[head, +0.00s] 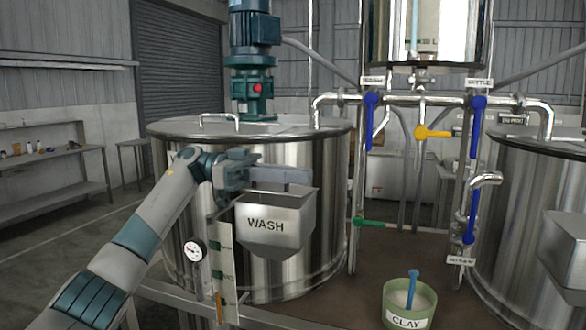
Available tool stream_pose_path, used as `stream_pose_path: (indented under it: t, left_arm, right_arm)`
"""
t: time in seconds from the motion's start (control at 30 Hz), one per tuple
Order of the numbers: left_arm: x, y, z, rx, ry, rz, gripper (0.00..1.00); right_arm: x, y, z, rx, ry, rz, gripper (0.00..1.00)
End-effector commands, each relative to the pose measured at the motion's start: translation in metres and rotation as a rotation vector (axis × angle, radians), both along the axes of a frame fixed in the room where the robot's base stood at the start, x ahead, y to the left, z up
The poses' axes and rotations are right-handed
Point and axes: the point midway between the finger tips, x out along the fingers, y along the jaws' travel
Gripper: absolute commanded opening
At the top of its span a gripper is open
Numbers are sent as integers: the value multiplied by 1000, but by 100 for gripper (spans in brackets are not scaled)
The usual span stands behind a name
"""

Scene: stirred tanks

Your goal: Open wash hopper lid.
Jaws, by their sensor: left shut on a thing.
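The wash hopper (266,226) is a steel, funnel-shaped box labelled WASH on the front of the left tank. My right gripper is not in view.
The steel left tank (325,235) carries a green motor (254,60). Pipes with blue valve handles (473,125) and a yellow one (433,133) stand to the right. A green CLAY tub (424,297) with a blue scoop stands on the brown deck (375,265). A gauge (193,251) sits below my arm.

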Motion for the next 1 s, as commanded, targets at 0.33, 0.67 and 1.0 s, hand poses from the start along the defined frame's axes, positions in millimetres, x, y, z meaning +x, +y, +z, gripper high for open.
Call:
stream_pose_path:
  t: [0.33,0.67,1.0]
  left_arm:
    - [14,-4,30,65,203,5,0]
    - [26,-8,38,116,360,3,0]
    - [31,-9,37,131,413,3,0]
  right_arm:
    - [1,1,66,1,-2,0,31]
    - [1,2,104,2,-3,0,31]
    - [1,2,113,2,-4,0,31]
